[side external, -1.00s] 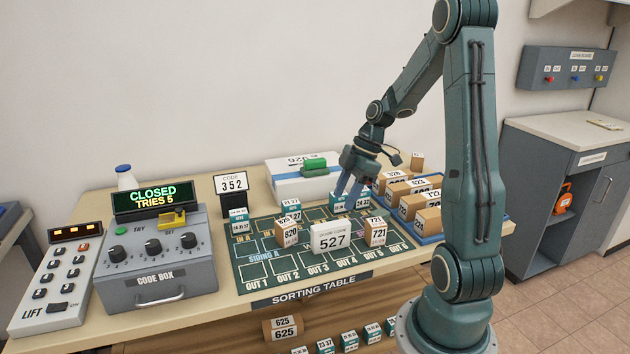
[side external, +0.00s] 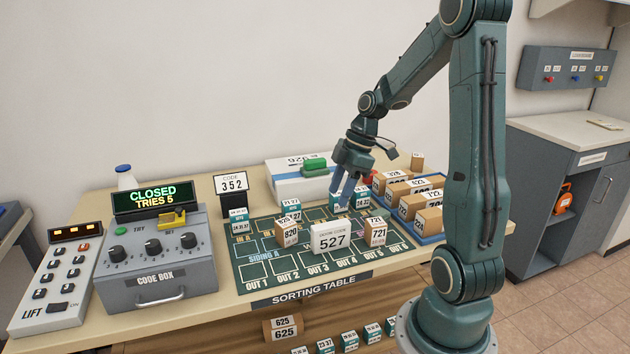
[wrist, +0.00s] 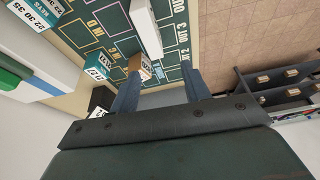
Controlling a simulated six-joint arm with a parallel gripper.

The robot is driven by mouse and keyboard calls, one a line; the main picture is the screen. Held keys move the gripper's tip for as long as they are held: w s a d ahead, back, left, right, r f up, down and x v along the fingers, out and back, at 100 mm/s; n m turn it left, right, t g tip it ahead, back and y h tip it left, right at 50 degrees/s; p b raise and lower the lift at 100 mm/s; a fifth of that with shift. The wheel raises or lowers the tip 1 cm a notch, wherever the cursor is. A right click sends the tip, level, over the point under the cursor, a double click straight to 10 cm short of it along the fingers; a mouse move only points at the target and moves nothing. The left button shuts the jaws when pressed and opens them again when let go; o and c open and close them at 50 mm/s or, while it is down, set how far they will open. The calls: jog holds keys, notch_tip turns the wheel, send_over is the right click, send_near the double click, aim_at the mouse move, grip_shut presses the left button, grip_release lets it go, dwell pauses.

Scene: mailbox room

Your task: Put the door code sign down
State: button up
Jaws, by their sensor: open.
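The white door code sign (side external: 330,238), reading 527, stands upright on the green sorting mat (side external: 252,272), between two brown parcels. In the wrist view a white slab (wrist: 146,28), apparently the sign, lies beyond the fingertips. My gripper (side external: 346,196) is open and empty, behind the sign and above the back part of the mat, apart from the sign. Its two blue fingers (wrist: 160,88) are spread in the wrist view.
Brown parcels 820 (side external: 289,234) and 721 (side external: 376,233) flank the sign. A blue tray (side external: 432,238) of parcels is at right. The mat's front left is bare.

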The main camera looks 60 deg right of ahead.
jog(key=s+a+r+m+h, duration=0.1)
jog(key=a+r+m, duration=0.1)
jog(key=a+r, duration=0.3)
jog(key=a+r+m+h, duration=0.1)
jog(key=a+r, duration=0.1)
jog(key=a, duration=0.5)
jog(key=s+a+r+m+t, duration=0.2)
jog(key=s+a+m, duration=0.3)
jog(key=s+a, duration=0.3)
jog(key=shift+s+a+r+t+h, duration=0.15)
jog(key=shift+s+r+t+h, duration=0.15)
jog(key=shift+s+r, duration=0.45)
jog(key=shift+w+r, duration=0.15)
jog(key=shift+w, duration=0.1)
